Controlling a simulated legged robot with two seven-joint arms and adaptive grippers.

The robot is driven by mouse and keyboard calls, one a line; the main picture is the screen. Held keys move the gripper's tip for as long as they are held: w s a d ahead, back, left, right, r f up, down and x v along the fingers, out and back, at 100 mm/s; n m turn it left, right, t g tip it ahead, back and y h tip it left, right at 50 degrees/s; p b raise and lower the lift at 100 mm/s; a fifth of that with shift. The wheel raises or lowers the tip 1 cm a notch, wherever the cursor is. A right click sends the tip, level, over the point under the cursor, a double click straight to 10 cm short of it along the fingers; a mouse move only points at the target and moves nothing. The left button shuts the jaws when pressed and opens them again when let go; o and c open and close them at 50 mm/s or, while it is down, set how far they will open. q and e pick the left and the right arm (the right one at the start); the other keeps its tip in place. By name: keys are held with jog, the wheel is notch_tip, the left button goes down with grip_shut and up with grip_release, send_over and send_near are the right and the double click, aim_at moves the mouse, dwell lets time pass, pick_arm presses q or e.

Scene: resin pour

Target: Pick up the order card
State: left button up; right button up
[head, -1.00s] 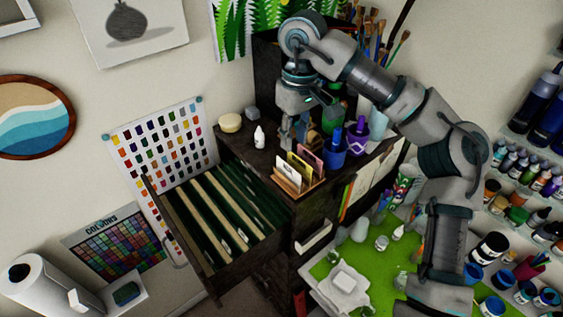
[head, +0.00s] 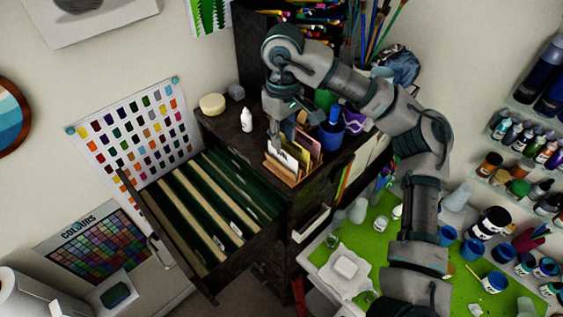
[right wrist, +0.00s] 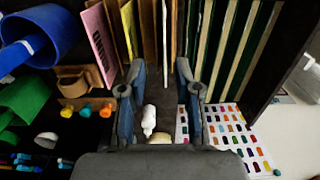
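Several cards stand upright in a small wooden card holder (head: 291,179) on top of the dark cabinet. The front one is a white card (head: 280,152), with yellow and pink ones behind it. In the right wrist view a pink card (right wrist: 99,42) shows dark lettering. I cannot tell which is the order card. My right gripper (head: 275,134) points down just above the holder, by the white card. In the right wrist view my right gripper (right wrist: 155,70) has its fingers apart with cards edge-on just beyond the tips; nothing is gripped. My left gripper is not in view.
An open drawer of hanging files (head: 213,214) juts out below the holder. A white bottle (head: 246,120), a round cream-coloured item (head: 212,103) and a blue cup (head: 331,134) stand near the holder. A green-topped table (head: 385,233) with pots is to the right.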

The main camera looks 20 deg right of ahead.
aim_at(283, 153)
jog(key=shift+s+d+f, duration=0.1)
jog(key=shift+s+f, duration=0.1)
jog(key=shift+f, duration=0.5)
jog(key=f, duration=0.3)
jog(key=shift+s+a+f, duration=0.2)
jog(key=shift+f, duration=0.05)
jog(key=shift+w+a+f, duration=0.1)
jog(key=shift+f, duration=0.15)
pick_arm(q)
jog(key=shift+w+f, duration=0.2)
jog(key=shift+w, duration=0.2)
pick_arm(e)
jog(key=shift+r, duration=0.1)
grip_shut()
